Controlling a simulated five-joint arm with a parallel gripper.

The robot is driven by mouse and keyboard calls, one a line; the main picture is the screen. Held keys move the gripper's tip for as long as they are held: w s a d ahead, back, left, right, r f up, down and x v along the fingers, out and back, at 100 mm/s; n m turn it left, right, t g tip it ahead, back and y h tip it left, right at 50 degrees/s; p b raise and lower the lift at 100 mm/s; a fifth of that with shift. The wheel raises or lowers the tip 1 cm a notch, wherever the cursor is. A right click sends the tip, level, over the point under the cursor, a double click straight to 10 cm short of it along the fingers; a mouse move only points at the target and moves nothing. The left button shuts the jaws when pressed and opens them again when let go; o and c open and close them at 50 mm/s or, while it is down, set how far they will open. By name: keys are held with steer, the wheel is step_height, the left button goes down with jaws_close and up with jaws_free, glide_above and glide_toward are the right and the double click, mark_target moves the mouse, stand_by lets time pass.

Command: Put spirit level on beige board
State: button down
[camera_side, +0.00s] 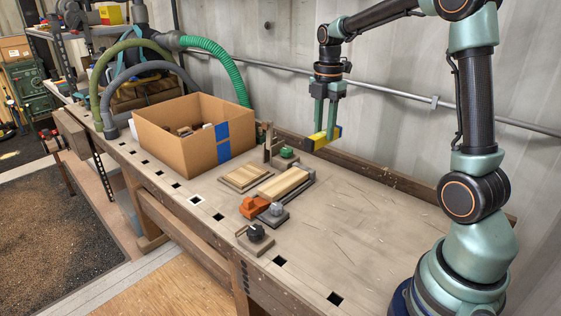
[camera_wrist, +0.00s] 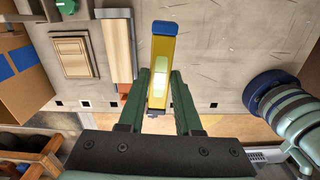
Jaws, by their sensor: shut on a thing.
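The spirit level is a yellow bar with blue ends (camera_side: 322,142). In the wrist view the spirit level (camera_wrist: 163,50) points away between my fingers, with a pale window on top. My gripper (camera_side: 325,130) is shut on it and holds it in the air above the bench, towards the wall. Two pale wooden boards lie below and to the left: a longer plank (camera_side: 284,182) on a grey base, and a shorter panelled board (camera_side: 245,177). In the wrist view the plank (camera_wrist: 117,45) is just left of the level and the panelled board (camera_wrist: 73,55) further left. I cannot tell which is the beige board.
An open cardboard box (camera_side: 190,160) with blue tape stands left of the boards. An orange block (camera_side: 254,207), a dark-knobbed piece (camera_side: 256,237) and a green round thing (camera_side: 287,153) sit near the boards. The bench's right part is clear.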

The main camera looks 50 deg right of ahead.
steer(key=shift+w+r, duration=0.3)
steer(key=shift+r, duration=0.1)
step_height(320, 180, up, 4)
glide_above(284, 180)
steer(key=s, duration=0.1)
steer(key=shift+n, duration=0.4)
steer(key=f, duration=1.3)
steer(key=w+f, duration=0.1)
steer(key=f, duration=0.5)
steer(key=shift+f, duration=0.15)
steer(key=c, duration=0.6)
jaws_free()
steer(key=shift+f, duration=0.1)
